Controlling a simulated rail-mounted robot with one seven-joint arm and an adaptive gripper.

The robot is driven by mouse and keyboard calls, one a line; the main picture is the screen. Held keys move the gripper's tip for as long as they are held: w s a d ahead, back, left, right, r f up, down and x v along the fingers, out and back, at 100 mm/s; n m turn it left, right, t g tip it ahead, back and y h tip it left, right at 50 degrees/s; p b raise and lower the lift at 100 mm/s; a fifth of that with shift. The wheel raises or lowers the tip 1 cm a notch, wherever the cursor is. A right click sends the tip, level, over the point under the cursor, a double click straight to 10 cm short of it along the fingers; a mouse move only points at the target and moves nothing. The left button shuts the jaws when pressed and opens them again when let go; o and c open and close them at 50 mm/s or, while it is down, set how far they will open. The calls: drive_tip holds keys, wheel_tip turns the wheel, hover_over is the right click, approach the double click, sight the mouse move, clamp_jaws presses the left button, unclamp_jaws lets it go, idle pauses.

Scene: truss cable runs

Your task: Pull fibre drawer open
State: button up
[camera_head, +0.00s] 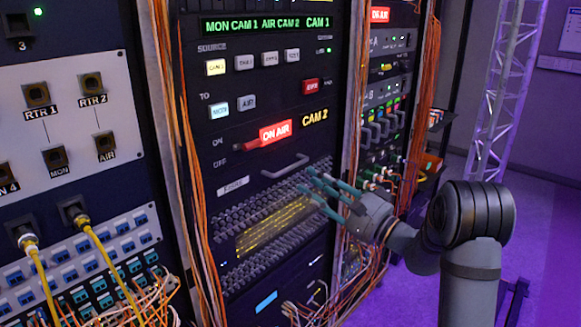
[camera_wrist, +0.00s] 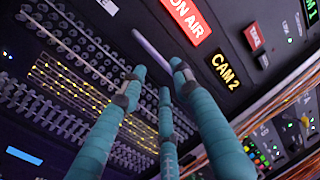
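The fibre drawer (camera_head: 236,186) is a dark panel in the middle rack with a small white label at its left. It sits flush with the panels around it as far as I can tell. Its grey bar handle (camera_head: 286,167) is under the ON AIR switch. In the wrist view the handle (camera_wrist: 151,48) is a slanted bar just beyond the fingertips, its lower end close to one finger. My gripper (camera_head: 322,187) has teal fingers, spread apart, to the right of and slightly below the handle. My gripper (camera_wrist: 160,78) is open and holds nothing; whether a finger touches the handle is unclear.
A patch panel (camera_head: 275,215) with rows of connectors and yellow lights lies below the drawer. The red ON AIR switch (camera_head: 275,132) is above. Orange cable bundles (camera_head: 190,150) hang left of the rack, others (camera_head: 422,90) at right. A truss (camera_head: 505,85) stands at right.

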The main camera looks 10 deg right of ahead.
sight(291, 169)
drive_tip(key=p+x, duration=0.2)
drive_tip(key=x, duration=0.5)
drive_tip(key=shift+w+a, duration=0.25)
drive_tip(key=shift+a, duration=0.1)
drive_tip(key=shift+c, duration=0.8)
clamp_jaws()
